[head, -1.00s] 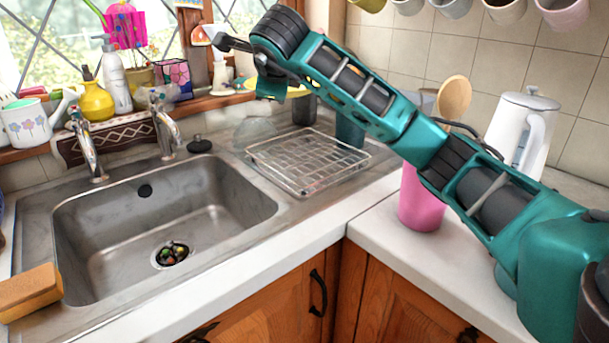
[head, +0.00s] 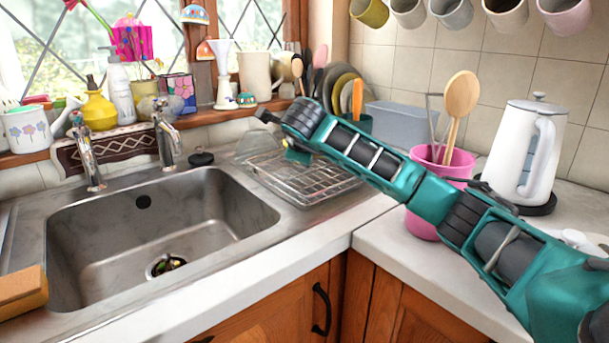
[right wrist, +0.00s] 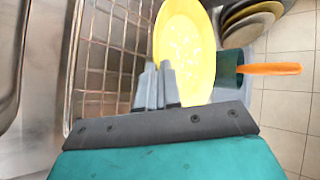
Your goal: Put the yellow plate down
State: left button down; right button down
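The yellow plate (right wrist: 186,45) shows tilted in the right wrist view, beyond and to the right of my right gripper's fingers. My right gripper (right wrist: 158,72) has its two fingers close together at the plate's near left edge, shut on it. In the head view my right gripper (head: 297,157) points down over the wire drying rack (head: 335,190); the plate is not clearly visible there, hidden by the arm. The rack (right wrist: 88,100) lies left of and below the plate in the wrist view. My left gripper is not in view.
A dark green pot with an orange-handled tool (right wrist: 268,69) stands close right of the plate, with stacked plates (right wrist: 250,20) behind. The sink (head: 160,230) is left of the rack. A pink pot (head: 425,225) and a white kettle (head: 525,150) stand to the right.

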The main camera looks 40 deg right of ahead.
notch_tip(320, 180, down, 5)
jog(key=shift+f+b, duration=0.1)
jog(key=shift+b, duration=0.2)
jog(key=c, duration=1.6)
grip_release()
